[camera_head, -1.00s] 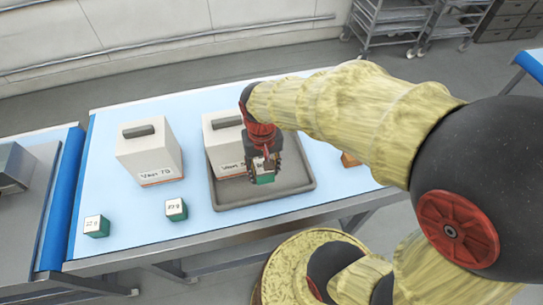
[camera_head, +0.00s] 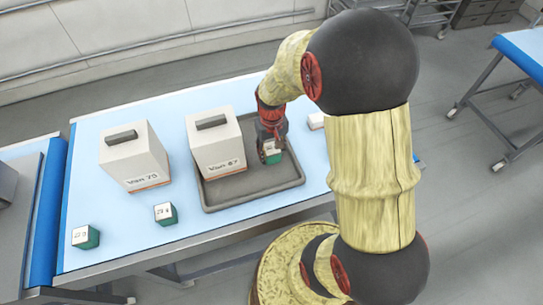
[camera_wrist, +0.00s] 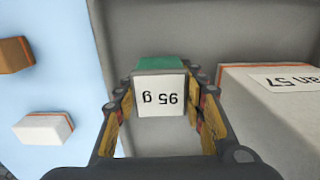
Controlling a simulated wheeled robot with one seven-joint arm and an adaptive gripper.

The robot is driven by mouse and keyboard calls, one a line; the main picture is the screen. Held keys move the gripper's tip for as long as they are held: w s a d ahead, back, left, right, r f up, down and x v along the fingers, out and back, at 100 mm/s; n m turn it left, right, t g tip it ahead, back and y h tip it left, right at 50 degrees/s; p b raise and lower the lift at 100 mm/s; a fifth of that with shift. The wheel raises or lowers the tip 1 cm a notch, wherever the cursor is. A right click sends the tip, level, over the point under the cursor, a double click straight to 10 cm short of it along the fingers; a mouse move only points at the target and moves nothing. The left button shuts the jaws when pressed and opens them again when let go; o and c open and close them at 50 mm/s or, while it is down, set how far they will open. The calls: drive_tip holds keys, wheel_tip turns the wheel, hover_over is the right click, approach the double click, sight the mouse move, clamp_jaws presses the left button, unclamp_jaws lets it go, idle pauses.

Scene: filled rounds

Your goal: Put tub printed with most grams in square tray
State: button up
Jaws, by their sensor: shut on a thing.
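A green tub with a white label (camera_wrist: 160,95) reading "95 g", upside down in the wrist view, sits between the fingers of my gripper (camera_wrist: 160,110). My gripper (camera_head: 271,148) is shut on this tub in the head view, over the right part of the grey square tray (camera_head: 292,178). I cannot tell whether the tub touches the tray floor. Two other green tubs with white labels, a left one (camera_head: 86,238) and a right one (camera_head: 166,215), stand on the blue table front left; their print is too small to read surely.
A white box labelled "Van" (camera_head: 218,155) with a dark handle stands in the tray's left part, close beside my gripper. Another white box, "Van 75" (camera_head: 135,165), stands left of the tray. A white block (camera_wrist: 43,128) and a brown block (camera_wrist: 15,54) lie outside the tray.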

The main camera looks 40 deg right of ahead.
sight(271, 148)
drive_tip(key=shift+f, duration=1.2)
drive_tip(key=shift+f, duration=0.15)
drive_tip(key=o, duration=1.3)
wheel_tip(271, 148, up, 12)
drive_tip(key=shift+r+p, duration=0.1)
drive_tip(key=shift+p, duration=0.25)
drive_tip(key=s+a+r+n+t, duration=0.1)
drive_tip(key=s+a+r+t, duration=0.1)
drive_tip(key=s+a+r, duration=0.4)
drive_tip(key=s+a+r+n+t, duration=0.2)
drive_tip(key=s+a+r, duration=0.4)
drive_tip(key=r, duration=0.6)
drive_tip(key=shift+s+a+t, duration=0.15)
drive_tip(key=shift+s+t, duration=0.1)
drive_tip(key=shift+t, duration=0.55)
